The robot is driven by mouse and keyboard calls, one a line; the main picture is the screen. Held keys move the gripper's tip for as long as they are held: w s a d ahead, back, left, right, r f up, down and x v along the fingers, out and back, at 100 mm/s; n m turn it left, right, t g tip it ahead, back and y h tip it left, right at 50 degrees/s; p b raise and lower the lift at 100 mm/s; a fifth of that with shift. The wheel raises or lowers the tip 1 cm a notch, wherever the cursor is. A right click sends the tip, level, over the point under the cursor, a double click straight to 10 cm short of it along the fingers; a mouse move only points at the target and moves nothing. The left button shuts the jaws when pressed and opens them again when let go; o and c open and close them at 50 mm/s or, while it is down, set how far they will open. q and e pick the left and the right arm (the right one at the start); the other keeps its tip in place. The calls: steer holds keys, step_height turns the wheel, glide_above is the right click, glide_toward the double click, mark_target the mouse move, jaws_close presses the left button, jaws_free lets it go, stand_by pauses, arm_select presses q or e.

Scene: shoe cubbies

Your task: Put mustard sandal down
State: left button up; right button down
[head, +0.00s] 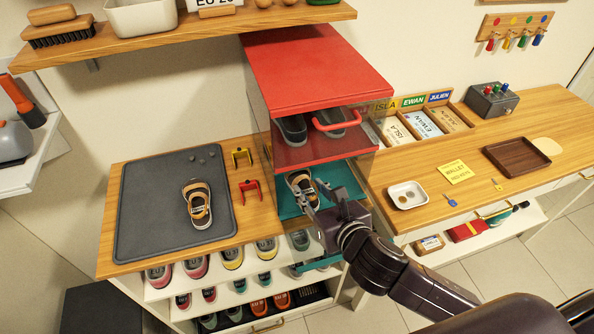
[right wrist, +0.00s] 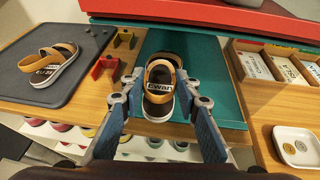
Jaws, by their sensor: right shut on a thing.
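One mustard sandal (head: 301,187) with a dark insole and white sole is at the front of the teal lowest compartment (head: 344,179) of the red cubby. My right gripper (head: 318,197) is at the compartment's opening, shut on the sandal with one finger on each side. I cannot tell whether its sole touches the teal floor. A matching sandal (head: 199,205) lies on the dark grey mat (head: 145,217) to the left. My left gripper is not in view.
A red shelf with grey shoes (head: 293,130) is right above the teal compartment. Red (head: 250,188) and yellow (head: 241,156) brackets stand between mat and cubby. A white dish (head: 408,195) is on the right counter. Several pairs of shoes fill the racks below.

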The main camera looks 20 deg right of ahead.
mark_target(296, 175)
steer(key=w, duration=0.2)
steer(key=w+p, duration=0.1)
steer(key=w, duration=0.2)
steer(key=w+a, duration=0.1)
steer(key=w, duration=0.2)
steer(key=shift+w, duration=0.2)
steer(key=shift+w+a+f, duration=0.1)
steer(key=shift+f, duration=0.25)
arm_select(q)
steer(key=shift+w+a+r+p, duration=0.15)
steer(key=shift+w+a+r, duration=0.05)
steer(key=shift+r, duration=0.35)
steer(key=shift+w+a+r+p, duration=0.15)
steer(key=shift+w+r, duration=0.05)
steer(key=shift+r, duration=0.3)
arm_select(e)
steer(key=shift+f, duration=1.4)
steer(key=shift+f, duration=0.15)
steer(key=c, duration=1.5)
jaws_free()
steer(key=shift+o, duration=0.2)
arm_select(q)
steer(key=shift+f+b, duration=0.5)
arm_select(e)
steer(key=v, duration=1.2)
